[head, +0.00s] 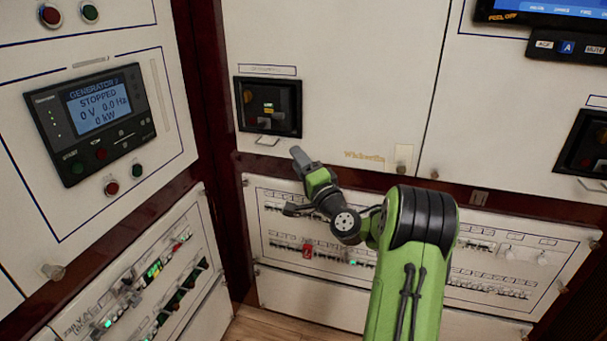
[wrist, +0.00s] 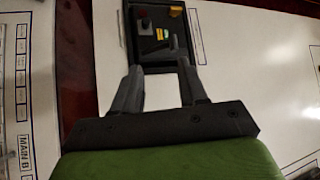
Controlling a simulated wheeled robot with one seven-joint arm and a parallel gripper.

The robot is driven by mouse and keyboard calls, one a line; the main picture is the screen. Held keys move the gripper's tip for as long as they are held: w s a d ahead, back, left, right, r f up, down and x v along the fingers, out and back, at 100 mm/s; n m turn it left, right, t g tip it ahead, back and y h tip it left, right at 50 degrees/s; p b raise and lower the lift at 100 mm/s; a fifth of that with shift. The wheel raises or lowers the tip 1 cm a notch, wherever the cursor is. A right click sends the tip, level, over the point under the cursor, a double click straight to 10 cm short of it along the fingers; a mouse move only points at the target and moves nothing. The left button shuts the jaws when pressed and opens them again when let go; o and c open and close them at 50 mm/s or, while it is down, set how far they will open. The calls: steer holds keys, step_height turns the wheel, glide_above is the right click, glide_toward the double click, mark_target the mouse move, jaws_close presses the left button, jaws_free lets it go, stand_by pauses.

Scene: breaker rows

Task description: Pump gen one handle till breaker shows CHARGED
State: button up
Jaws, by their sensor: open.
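A breaker in a black frame (head: 268,106) is set in the white panel at the back, left of the middle in the head view. Its face (wrist: 158,30) shows a red part, a yellow part, a grey handle and a small green-yellow indicator in the wrist view. The indicator is too small to read. My gripper (wrist: 156,72) is open, with its two fingers apart and pointing at the lower part of the breaker. In the head view my gripper (head: 300,155) is just below and right of the frame. Nothing is visibly held.
A generator controller (head: 95,122) reading STOPPED, 0 V is on the left panel. Rows of small breakers (head: 320,250) run below. A second black-framed breaker (head: 585,145) is at the right edge. A screen (head: 550,12) is at upper right. The white panel between is clear.

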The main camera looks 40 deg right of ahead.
steer(key=shift+v, duration=1.1)
